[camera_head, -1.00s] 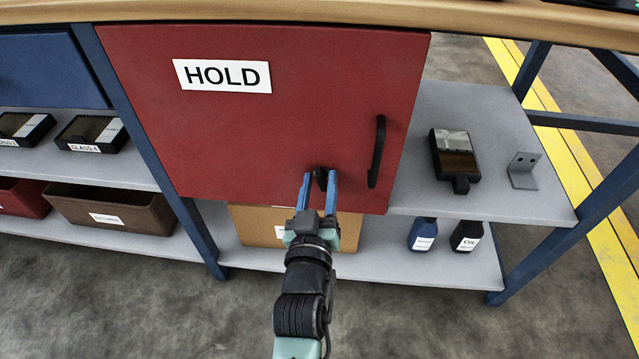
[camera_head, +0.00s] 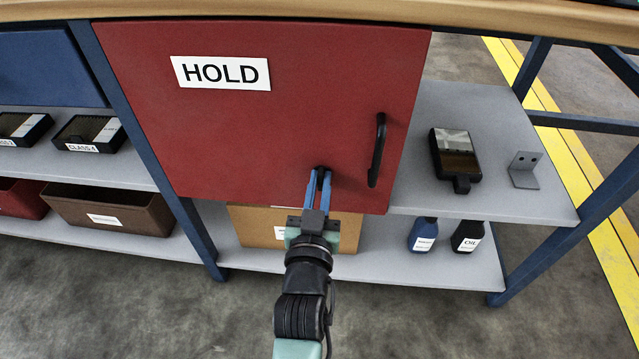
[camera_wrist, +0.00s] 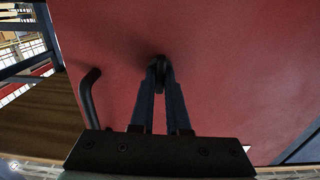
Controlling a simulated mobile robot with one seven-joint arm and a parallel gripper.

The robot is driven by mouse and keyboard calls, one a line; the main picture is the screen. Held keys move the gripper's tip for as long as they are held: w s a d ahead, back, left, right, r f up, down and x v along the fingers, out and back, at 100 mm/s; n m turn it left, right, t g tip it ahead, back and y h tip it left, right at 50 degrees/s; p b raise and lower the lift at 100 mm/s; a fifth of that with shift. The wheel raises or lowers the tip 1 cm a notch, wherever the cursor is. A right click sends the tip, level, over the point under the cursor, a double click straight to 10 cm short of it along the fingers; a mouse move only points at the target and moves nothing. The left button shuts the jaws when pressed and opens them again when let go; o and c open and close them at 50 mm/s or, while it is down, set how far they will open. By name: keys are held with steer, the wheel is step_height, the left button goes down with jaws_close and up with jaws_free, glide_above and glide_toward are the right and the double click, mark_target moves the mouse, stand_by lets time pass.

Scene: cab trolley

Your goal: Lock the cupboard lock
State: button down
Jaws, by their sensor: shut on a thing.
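The red cupboard door (camera_head: 270,120) with a HOLD label (camera_head: 220,73) is closed flat under the worktop. Its black lock knob (camera_head: 321,170) is near the bottom edge, left of the black bar handle (camera_head: 377,150). My gripper (camera_head: 321,178) reaches up from below, its blue fingers closed in on the knob. In the wrist view the fingertips meet at the dark lock knob (camera_wrist: 158,62) against the red door (camera_wrist: 210,60), with the bar handle (camera_wrist: 88,95) to the left. The fingertips hide most of the knob, so its turn angle cannot be told.
A grey shelf (camera_head: 500,125) right of the door holds a black device (camera_head: 455,158) and a metal bracket (camera_head: 523,170). Below stand a blue bottle (camera_head: 422,235) and a black OIL bottle (camera_head: 467,237). A cardboard box (camera_head: 255,228) sits under the cupboard.

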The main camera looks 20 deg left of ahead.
steer(key=c, duration=0.9)
jaws_free()
steer(key=shift+s, duration=0.1)
steer(key=p+v, duration=0.4)
steer(key=v, duration=0.8)
steer(key=shift+s+p, duration=0.35)
steer(key=shift+s, duration=0.05)
steer(key=shift+d, duration=0.1)
